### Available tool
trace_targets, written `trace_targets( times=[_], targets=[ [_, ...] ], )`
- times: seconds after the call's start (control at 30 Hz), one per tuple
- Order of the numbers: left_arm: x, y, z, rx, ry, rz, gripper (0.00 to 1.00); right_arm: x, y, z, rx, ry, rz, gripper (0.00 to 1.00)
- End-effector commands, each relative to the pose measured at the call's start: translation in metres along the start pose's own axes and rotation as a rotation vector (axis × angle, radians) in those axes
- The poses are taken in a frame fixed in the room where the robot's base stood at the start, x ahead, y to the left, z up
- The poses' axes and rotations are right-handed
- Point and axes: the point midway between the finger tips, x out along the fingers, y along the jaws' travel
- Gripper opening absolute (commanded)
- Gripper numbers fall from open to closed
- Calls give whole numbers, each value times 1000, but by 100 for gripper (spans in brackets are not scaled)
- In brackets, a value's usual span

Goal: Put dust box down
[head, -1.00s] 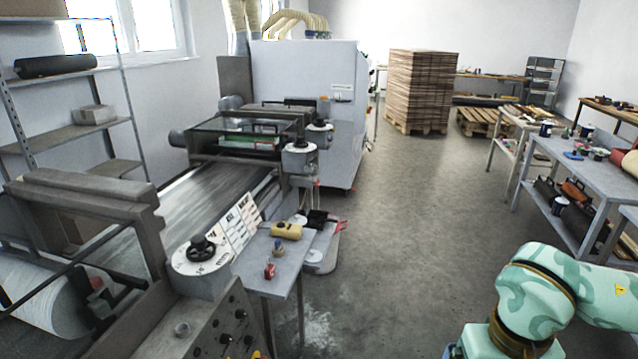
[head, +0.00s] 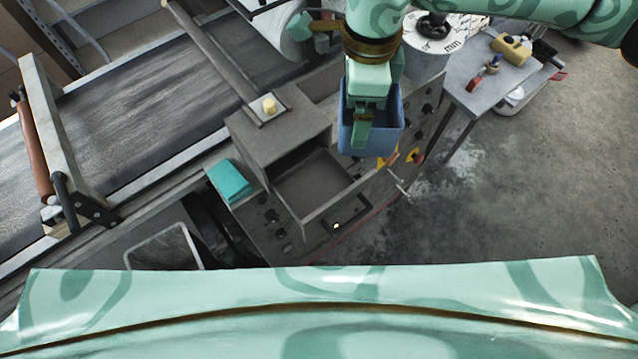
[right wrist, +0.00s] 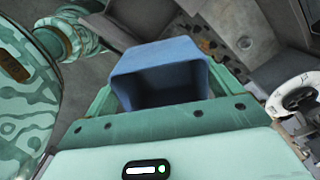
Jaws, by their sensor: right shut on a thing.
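The dust box, a blue open-topped box (head: 384,137), is in my right gripper (head: 366,112) in the head view. It hangs beside the control panel at the right of the grey open drawer (head: 312,186). In the right wrist view the blue box (right wrist: 158,55) sits between the two green fingers of my right gripper (right wrist: 162,92), its dark hollow facing the camera. The gripper is shut on it. The head view does not show whether its underside touches anything. My left gripper is not in view.
A teal block (head: 230,181) lies on the machine edge left of the drawer. A pale yellow knob (head: 269,106) stands on the grey housing. The control panel (head: 418,125) has several knobs. A small side table (head: 478,75) holds a yellow object (head: 511,47). Open floor lies at right.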

Motion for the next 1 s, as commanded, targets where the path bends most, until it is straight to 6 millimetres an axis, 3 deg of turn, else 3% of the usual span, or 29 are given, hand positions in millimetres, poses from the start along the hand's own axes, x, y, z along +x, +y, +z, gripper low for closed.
trace_targets(
  times=[0.03,0.2,0.3,0.47,0.57,0.8,1.0],
  targets=[
    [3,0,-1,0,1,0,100,0,2,15,133,1,-1,60],
    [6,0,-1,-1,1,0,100,-2,9,54,585,3,-4,60],
    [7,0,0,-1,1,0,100,-4,12,67,753,5,-6,60],
    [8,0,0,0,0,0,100,3,15,76,877,7,-6,60],
    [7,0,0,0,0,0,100,24,17,76,891,10,-3,60],
    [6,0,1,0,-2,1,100,98,17,75,890,9,-3,60],
    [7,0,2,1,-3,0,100,133,16,75,889,6,-6,60]
  ],
)
